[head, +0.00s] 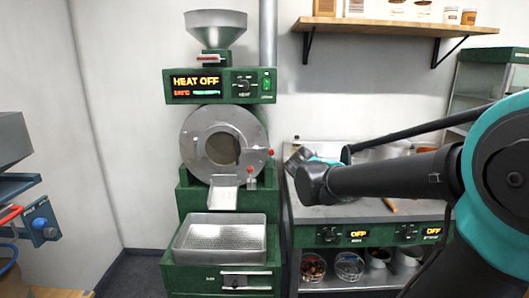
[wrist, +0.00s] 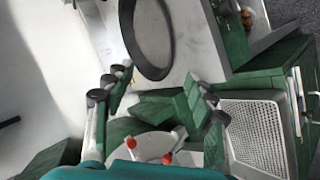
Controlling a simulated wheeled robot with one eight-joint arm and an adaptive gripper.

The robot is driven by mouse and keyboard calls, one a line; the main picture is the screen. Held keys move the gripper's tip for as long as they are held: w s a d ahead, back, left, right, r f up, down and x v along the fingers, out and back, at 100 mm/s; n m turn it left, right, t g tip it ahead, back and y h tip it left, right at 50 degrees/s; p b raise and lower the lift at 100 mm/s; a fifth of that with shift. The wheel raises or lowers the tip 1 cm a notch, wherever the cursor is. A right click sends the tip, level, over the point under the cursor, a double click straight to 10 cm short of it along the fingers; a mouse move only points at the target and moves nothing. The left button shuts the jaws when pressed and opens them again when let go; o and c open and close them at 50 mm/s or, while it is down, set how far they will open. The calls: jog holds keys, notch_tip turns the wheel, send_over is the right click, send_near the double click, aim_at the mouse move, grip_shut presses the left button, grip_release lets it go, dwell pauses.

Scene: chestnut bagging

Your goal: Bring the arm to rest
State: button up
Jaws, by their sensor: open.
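My arm reaches in from the right in the head view, level across the front of the counter. My gripper (head: 299,163) is at its left end, just right of the roaster drum (head: 223,141), seen small and partly hidden by the arm. In the wrist view my gripper (wrist: 155,88) has its two fingers spread apart with nothing between them. Beyond and below the fingers are red knobs (wrist: 167,158) and the perforated metal tray (wrist: 255,130), the view being tilted. I cannot tell whether the gripper touches anything.
The green roaster carries a steel hopper (head: 216,27) and a "HEAT OFF" display (head: 196,81). The counter (head: 345,214) has two "OFF" panels, with bowls (head: 349,266) on a shelf below. A wooden shelf (head: 380,29) hangs above.

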jog(key=s+d+f+m+g+y, duration=0.1)
jog(key=s+f+m+g+y, duration=0.3)
jog(key=s+f+m, duration=0.5)
jog(key=s+f+g, duration=0.1)
jog(key=s+f, duration=1)
jog(key=s, duration=0.2)
jog(key=shift+s+f+y, duration=0.3)
jog(key=shift+f, duration=0.1)
